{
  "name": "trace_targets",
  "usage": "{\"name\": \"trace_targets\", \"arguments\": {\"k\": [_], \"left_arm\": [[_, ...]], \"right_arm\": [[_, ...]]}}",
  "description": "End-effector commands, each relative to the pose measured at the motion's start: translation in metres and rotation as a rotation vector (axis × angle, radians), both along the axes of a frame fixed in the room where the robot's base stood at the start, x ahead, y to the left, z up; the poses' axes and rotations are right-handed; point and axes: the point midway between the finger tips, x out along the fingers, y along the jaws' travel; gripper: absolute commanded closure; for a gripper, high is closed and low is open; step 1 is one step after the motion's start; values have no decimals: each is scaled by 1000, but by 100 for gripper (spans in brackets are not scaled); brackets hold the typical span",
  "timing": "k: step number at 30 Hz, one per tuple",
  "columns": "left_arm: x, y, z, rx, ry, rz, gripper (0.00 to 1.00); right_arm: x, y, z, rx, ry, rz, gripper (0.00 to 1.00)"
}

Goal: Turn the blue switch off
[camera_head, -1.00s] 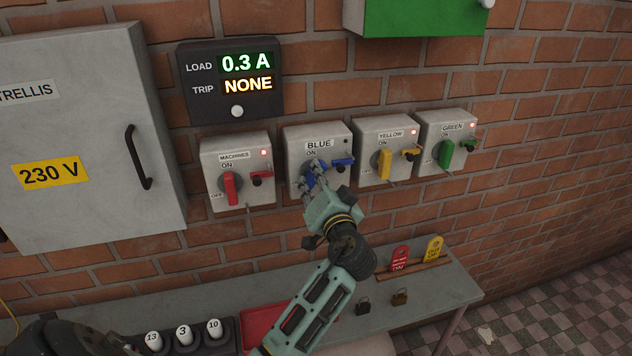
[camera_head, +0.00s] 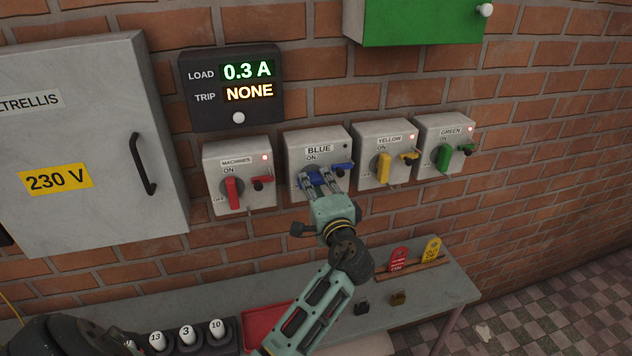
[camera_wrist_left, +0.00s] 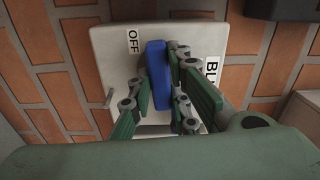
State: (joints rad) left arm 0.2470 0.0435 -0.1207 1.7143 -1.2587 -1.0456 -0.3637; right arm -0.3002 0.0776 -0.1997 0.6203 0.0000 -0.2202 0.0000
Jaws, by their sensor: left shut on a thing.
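The blue switch box (camera_head: 335,134) hangs on the brick wall, second from the left in the row. Its small lamp is dark. My left gripper (camera_head: 320,183) is at the front of this box, shut on the blue switch handle. In the left wrist view the blue handle (camera_wrist_left: 155,72) stands between the fingers (camera_wrist_left: 160,108), beside the OFF label. It lies roughly crosswise on the box. The fingers partly hide it in the head view. A small blue tab (camera_head: 343,168) sticks out right of the gripper. My right gripper is not in view.
The machines switch (camera_head: 232,188), yellow switch (camera_head: 384,166) and green switch (camera_head: 444,157) flank it with red lamps lit. The display (camera_head: 247,71) reads 0.3 A, trip NONE. A grey cabinet (camera_head: 110,125) is left; a bench (camera_head: 435,285) with tags and padlocks is below.

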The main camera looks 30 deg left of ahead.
Motion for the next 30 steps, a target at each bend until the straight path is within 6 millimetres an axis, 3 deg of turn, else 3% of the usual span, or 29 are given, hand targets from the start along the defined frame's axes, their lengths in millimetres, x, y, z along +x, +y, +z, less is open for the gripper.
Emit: {"name": "trace_targets", "arguments": {"k": [23, 24, 30], "left_arm": [[0, 0, -2, 65, 81, -1, 100], [0, 0, -2, 65, 81, -1, 80], [0, 0, -1, 64, 78, -1, 64]], "right_arm": [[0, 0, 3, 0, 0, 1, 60], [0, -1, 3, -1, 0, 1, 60], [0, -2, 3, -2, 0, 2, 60]]}}
